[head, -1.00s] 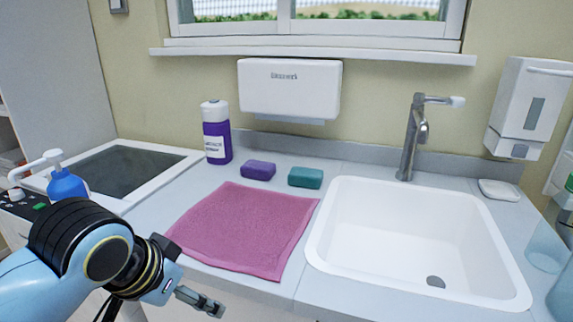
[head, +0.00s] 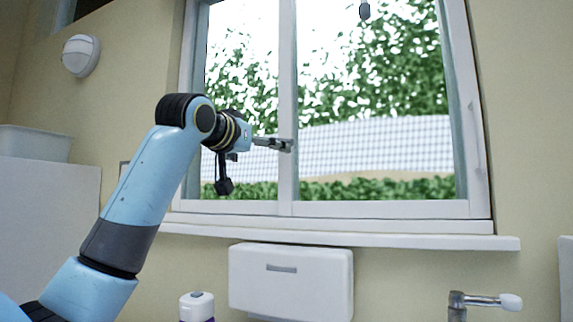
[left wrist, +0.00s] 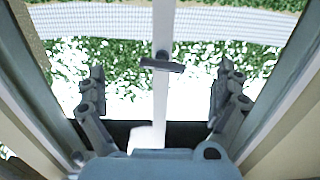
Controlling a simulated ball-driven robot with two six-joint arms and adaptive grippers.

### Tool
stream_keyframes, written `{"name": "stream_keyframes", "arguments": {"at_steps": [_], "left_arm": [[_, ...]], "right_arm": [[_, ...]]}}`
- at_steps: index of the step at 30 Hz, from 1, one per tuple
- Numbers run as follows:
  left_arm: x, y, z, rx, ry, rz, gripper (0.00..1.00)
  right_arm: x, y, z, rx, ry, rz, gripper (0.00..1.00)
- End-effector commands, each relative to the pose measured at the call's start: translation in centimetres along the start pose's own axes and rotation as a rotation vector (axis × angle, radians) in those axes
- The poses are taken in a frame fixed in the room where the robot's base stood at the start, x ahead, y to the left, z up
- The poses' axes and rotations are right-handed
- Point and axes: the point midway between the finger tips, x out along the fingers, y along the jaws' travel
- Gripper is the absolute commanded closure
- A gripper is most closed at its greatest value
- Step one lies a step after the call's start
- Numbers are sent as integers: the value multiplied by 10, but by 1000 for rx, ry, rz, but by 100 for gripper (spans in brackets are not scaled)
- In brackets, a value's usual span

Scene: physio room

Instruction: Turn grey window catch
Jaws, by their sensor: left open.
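The grey window catch (left wrist: 162,63) is a small dark grey bar on the white middle post of the window, lying crosswise to the post in the left wrist view. My left gripper (head: 284,144) is at the middle post in the head view, reaching in from the left. There I cannot tell the catch apart from the fingertips. In the left wrist view the left gripper (left wrist: 161,76) is open, one finger on each side of the catch, with a clear gap on both sides. Nothing is between the fingers but the catch and post. My right gripper is not in view.
The window (head: 380,208) has a white frame, with greenery and a fence outside. A white sill (head: 400,238) juts out below, with a white dispenser (head: 290,280) under it. A tap (head: 485,300) is at lower right. A small dark thing (head: 364,11) shows at the top.

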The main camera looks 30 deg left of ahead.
Motion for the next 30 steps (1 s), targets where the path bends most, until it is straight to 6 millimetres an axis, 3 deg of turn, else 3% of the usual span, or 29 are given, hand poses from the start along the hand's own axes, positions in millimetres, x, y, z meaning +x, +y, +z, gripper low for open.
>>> {"name": "stream_keyframes", "arguments": {"at_steps": [1,5,13,21,30], "left_arm": [[0,-3,-17,-5,27,-2,0],[1,-6,-35,-14,55,-2,0],[43,-6,-39,-16,54,-1,0],[91,-6,-41,-14,54,-1,0],[106,-6,-40,-12,55,-1,0]], "right_arm": [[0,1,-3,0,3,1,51],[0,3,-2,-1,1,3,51],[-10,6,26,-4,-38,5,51],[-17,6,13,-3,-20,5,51],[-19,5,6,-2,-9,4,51]]}}
